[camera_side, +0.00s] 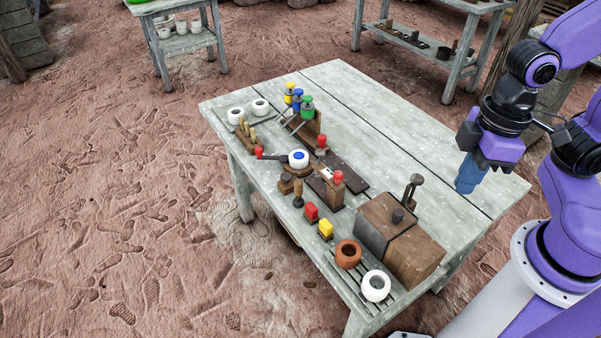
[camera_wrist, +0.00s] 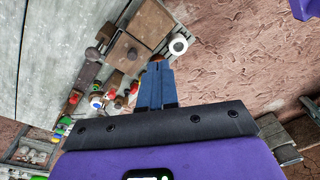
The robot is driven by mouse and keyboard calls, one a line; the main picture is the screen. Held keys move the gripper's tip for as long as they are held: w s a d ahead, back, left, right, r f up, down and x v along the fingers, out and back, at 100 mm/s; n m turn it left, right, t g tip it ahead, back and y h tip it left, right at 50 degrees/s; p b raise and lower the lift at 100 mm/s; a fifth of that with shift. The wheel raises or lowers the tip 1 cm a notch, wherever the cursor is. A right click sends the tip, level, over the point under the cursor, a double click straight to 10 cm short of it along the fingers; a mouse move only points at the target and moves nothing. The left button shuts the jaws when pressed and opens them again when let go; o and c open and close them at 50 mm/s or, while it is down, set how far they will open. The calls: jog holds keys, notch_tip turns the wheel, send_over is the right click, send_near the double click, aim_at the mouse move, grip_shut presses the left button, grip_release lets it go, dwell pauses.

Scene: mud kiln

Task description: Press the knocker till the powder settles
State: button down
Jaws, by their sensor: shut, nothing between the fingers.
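My gripper (camera_side: 466,186) has blue fingers, shut and empty, held above the right part of the table. The fingers also show in the wrist view (camera_wrist: 158,66), pointing towards the table items. A white pot with a blue top (camera_side: 298,158) stands in the middle of the cluster. Two wooden posts with red knobs, one in front (camera_side: 338,178) and one behind (camera_side: 321,143), stand near it. A dark lever with a red end (camera_side: 260,153) lies to the pot's left. I cannot tell which part is the knocker. Powder is too small to make out.
A wooden kiln box (camera_side: 383,226) with a knobbed lid stands between my gripper and the cluster; a dark-knobbed lever (camera_side: 412,187) rises behind it. A brown pot (camera_side: 348,254) and a white pot (camera_side: 376,286) sit on slats in front. The table's back right (camera_side: 425,148) is clear.

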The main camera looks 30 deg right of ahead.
jog(key=w+a+f+m+t+y, duration=0.1)
jog(key=w+a+f+m+y, duration=0.15)
jog(key=w+a+m, duration=0.7)
jog(key=m+t+h, duration=0.2)
jog(key=m+t, duration=0.6)
jog(key=m, duration=1.8)
send_over(288, 178)
notch_tip(288, 178, down, 12)
jog(key=shift+r, duration=0.25)
jog(key=shift+d+f+n, duration=0.1)
jog(key=shift+f+n, duration=0.05)
jog(key=shift+n, duration=0.1)
jog(key=shift+y, duration=0.25)
jog(key=shift+f, duration=4.25)
jog(key=shift+f, duration=0.1)
jog(key=shift+f, duration=0.35)
